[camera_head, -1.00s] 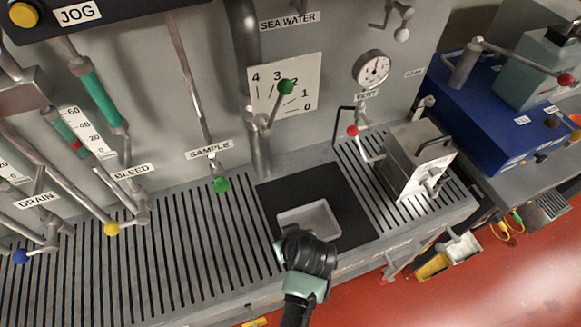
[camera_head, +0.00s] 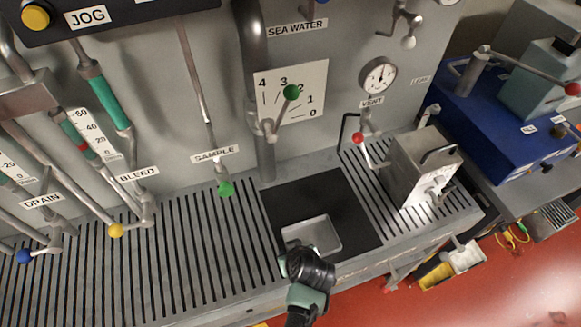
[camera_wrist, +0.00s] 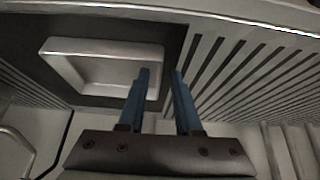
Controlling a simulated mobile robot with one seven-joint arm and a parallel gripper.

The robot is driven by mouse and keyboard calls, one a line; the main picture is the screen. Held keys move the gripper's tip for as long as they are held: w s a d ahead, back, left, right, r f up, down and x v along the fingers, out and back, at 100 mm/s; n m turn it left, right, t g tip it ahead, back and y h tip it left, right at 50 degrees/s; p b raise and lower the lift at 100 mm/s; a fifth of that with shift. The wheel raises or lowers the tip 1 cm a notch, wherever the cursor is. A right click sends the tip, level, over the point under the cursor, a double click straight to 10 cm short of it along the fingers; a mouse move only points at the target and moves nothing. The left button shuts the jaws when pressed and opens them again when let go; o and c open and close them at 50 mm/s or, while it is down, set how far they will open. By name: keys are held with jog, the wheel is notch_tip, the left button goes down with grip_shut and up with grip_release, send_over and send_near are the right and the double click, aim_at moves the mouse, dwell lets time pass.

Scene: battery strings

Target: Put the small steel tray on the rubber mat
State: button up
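The small steel tray (camera_head: 312,231) is a shallow, rounded rectangular pan. It appears to sit level on the black rubber mat (camera_head: 350,205), towards the mat's front part. In the wrist view the tray (camera_wrist: 105,70) fills the upper left, with the dark mat (camera_wrist: 28,50) around it. My gripper (camera_wrist: 160,74) is open, its two blue fingers apart with nothing pinched between them. The left finger overlaps the tray's right end and the right finger is just outside that end. I cannot tell whether either finger touches it. In the head view my wrist hides the fingertips and the tray's near edge.
Slatted grating (camera_head: 190,255) flanks the mat. A steel box with a handle (camera_head: 420,165) stands at the right. Valve levers with green (camera_head: 225,188), red (camera_head: 358,138) and yellow (camera_head: 116,230) knobs stick out behind and left. The counter's front edge is close to my wrist.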

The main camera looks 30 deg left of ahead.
jog(key=shift+r, duration=0.3)
jog(key=v, duration=1.1)
jog(key=shift+s+d+r, duration=0.15)
jog(key=shift+s+r, duration=0.05)
jog(key=shift+r, duration=0.15)
jog(key=w+d+r+m+t, duration=0.2)
jog(key=w+r+t, duration=0.45)
jog(key=r, duration=0.75)
jog(key=w+d+r+m+t, duration=0.2)
jog(key=w+r+t, duration=0.2)
jog(key=w+r, duration=0.8)
jog(key=s+d+r+m+t+h, duration=0.1)
jog(key=s+d+r+t, duration=0.15)
jog(key=r, duration=0.65)
jog(key=s+d+r+m+t+h, duration=0.1)
jog(key=r+m+t, duration=0.15)
jog(key=r, duration=0.75)
jog(key=s+d+r+m+t+h, duration=0.1)
jog(key=s+r+t, duration=0.3)
jog(key=r, duration=0.5)
jog(key=s+d+r+m+t+h, duration=0.1)
jog(key=s+d+r+m+t, duration=0.1)
jog(key=s+r, duration=0.5)
notch_tip(320, 180, up, 3)
jog(key=shift+d+r+t+h, duration=0.15)
jog(key=shift+d+t+h, duration=0.25)
jog(key=shift+d+t, duration=0.65)
